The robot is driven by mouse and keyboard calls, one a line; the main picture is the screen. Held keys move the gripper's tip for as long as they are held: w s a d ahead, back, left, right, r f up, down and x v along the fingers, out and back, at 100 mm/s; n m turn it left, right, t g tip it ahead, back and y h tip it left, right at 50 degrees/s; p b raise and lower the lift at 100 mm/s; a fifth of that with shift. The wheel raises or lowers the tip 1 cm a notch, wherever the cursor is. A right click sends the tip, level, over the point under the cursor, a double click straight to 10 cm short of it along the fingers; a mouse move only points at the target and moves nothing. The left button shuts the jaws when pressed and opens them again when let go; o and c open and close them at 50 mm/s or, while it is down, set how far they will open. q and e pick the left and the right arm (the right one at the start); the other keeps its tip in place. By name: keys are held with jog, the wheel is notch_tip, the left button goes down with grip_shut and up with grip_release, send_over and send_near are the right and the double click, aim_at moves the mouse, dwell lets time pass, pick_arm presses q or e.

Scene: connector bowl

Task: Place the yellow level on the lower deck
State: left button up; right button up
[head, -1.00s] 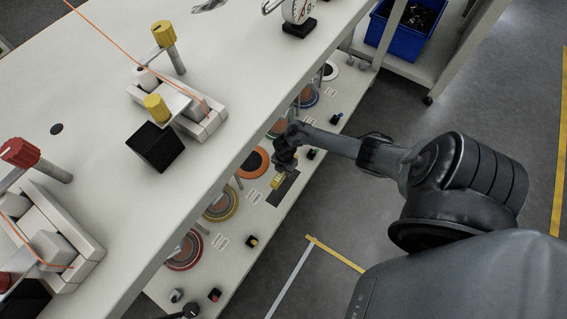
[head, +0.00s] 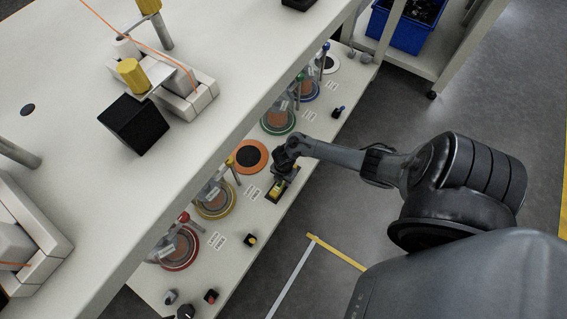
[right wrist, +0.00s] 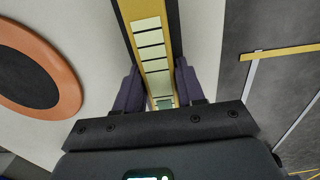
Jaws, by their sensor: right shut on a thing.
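The yellow level (head: 277,188) is at the right edge of the lower deck (head: 232,262), over a dark rectangular pad (head: 293,187). My right gripper (head: 283,172) is shut on it from above. In the right wrist view the level (right wrist: 152,50) runs lengthwise between the two fingers of the right gripper (right wrist: 158,90), with dark pad strips along both sides. I cannot tell whether the level touches the pad. My left gripper is not in view.
An orange ring with a dark centre (head: 252,157) lies left of the level, also in the right wrist view (right wrist: 40,70). Several coloured discs and small knobs line the deck. The upper table (head: 90,190) overhangs on the left. A blue bin (head: 402,28) stands at the back.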

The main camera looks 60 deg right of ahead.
jog(key=shift+r, duration=0.1)
jog(key=shift+w, duration=0.1)
jog(key=o, duration=1.2)
notch_tip(320, 180, up, 11)
jog(key=p, duration=0.9)
jog(key=a+r+m+t, duration=0.2)
jog(key=a+r+m, duration=0.1)
jog(key=a+r, duration=0.4)
jog(key=a+r+m+t, duration=0.1)
jog(key=a+r+m, duration=0.25)
jog(key=a, duration=0.45)
jog(key=s+a+r+m, duration=0.1)
jog(key=s+r+m, duration=0.1)
jog(key=r, duration=0.3)
jog(key=s+a+r+m, duration=0.2)
jog(key=s+r+m, duration=0.1)
jog(key=r, duration=0.3)
jog(key=s+a+r+m, duration=0.1)
jog(key=s+r+m, duration=0.1)
jog(key=r, duration=0.3)
jog(key=shift+s+a+r+m+t+p, duration=0.15)
jog(key=shift+s+r+m+t+p, duration=0.2)
jog(key=shift+m, duration=0.2)
